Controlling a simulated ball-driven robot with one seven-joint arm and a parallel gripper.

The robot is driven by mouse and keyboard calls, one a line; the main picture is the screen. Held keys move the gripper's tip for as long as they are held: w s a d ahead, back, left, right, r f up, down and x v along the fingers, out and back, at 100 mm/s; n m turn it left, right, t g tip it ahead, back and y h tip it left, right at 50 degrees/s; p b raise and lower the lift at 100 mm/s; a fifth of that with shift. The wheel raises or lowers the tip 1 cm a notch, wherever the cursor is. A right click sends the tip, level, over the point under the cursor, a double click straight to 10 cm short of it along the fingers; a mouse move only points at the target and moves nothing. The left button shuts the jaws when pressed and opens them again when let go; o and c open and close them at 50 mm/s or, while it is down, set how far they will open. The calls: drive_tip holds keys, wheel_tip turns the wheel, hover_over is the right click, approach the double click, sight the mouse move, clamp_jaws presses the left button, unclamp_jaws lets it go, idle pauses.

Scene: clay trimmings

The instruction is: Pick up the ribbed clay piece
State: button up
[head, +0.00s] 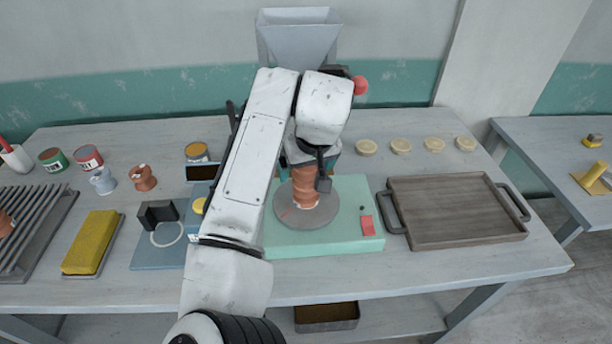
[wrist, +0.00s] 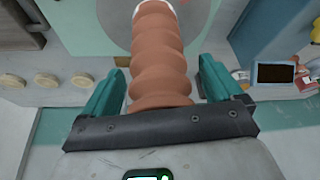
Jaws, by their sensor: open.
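The ribbed clay piece (head: 305,190) is reddish brown with rounded ridges. It stands on a grey round disc (head: 290,216) on a mint-green block (head: 340,240). In the wrist view the ribbed piece (wrist: 157,50) runs up between the two teal fingers, with a pale band near its far end. My gripper (head: 308,170) is over the piece from behind, partly hidden by my wrist. In the wrist view my gripper (wrist: 160,80) is open, with a finger on each side of the piece and a visible gap at both sides.
A wooden tray with handles (head: 455,215) lies right of the block. Several pale round discs (head: 400,146) line the table's back. Left are a yellow sponge (head: 90,240), a slatted rack (head: 30,235), cans and small clay pots (head: 143,178).

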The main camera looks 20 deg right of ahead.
drive_tip(key=shift+c, duration=0.3)
drive_tip(key=c, duration=1.4)
drive_tip(key=shift+r, duration=0.1)
drive_tip(key=shift+c, duration=0.3)
drive_tip(key=shift+r, duration=0.15)
